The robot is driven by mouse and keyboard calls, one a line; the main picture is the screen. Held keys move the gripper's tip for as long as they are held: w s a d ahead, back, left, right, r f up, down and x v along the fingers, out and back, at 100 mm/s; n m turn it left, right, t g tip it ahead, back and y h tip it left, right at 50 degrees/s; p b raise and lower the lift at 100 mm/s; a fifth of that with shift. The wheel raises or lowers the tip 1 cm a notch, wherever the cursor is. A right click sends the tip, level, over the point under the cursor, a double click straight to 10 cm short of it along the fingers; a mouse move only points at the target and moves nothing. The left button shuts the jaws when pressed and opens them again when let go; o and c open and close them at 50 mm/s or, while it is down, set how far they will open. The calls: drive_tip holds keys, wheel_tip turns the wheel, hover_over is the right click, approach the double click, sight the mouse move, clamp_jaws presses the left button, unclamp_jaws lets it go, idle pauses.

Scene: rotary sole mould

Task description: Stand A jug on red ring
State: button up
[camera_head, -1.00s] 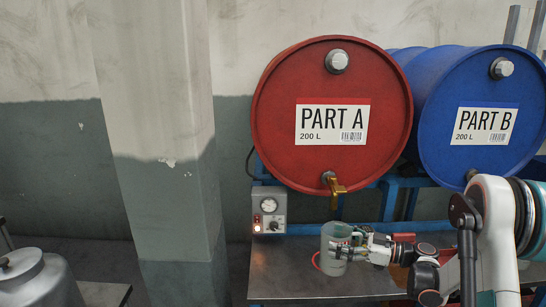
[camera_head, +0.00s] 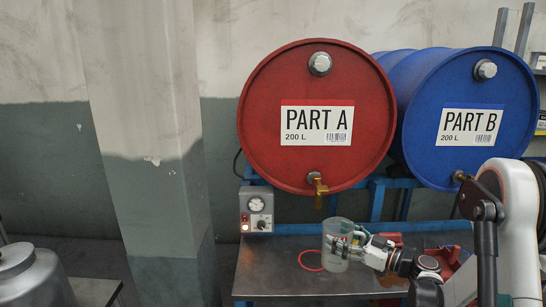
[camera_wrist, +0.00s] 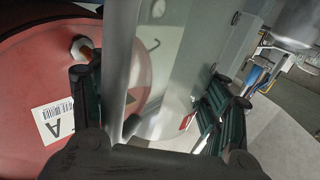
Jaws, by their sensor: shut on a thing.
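The A jug (camera_head: 334,246) is a clear, pale jug, upright in my gripper (camera_head: 345,249). My gripper is shut on it from the right. The red ring (camera_head: 309,261) is a thin circle on the metal bench, just left of the jug; the jug hides its right edge. The jug appears raised off the bench, but its exact height is hard to tell. In the wrist view the jug (camera_wrist: 155,75) fills the middle, between the dark fingers.
The red PART A drum (camera_head: 262,120) with a brass tap (camera_head: 318,187) stands above the bench (camera_head: 262,277). A blue PART B drum (camera_head: 480,100) is to its right. A control box (camera_head: 257,209) stands at the bench's left. A metal pot (camera_head: 30,278) is far left.

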sight(331, 219)
drive_tip(key=r+m+t+h, duration=0.1)
drive_tip(key=h, duration=0.1)
drive_tip(key=r+m+t+h, duration=0.1)
drive_tip(key=m+t+h, duration=0.1)
drive_tip(key=a+r+m+t+h, duration=0.1)
drive_tip(key=m+h, duration=0.1)
drive_tip(key=shift+w+r+t+h, duration=0.2)
drive_tip(key=shift+w+t+h, duration=0.1)
drive_tip(key=shift+t, duration=0.1)
drive_tip(key=r+m+h, duration=0.1)
drive_tip(key=h, duration=0.1)
drive_tip(key=m+t+h, duration=0.1)
drive_tip(key=m+h, duration=0.1)
drive_tip(key=r+m+h, duration=0.1)
drive_tip(key=h, duration=0.2)
drive_tip(key=shift+w+d+r+m, duration=0.25)
drive_tip(key=shift+w+r+m, duration=0.05)
drive_tip(key=shift+w+m, duration=0.1)
idle(0.6)
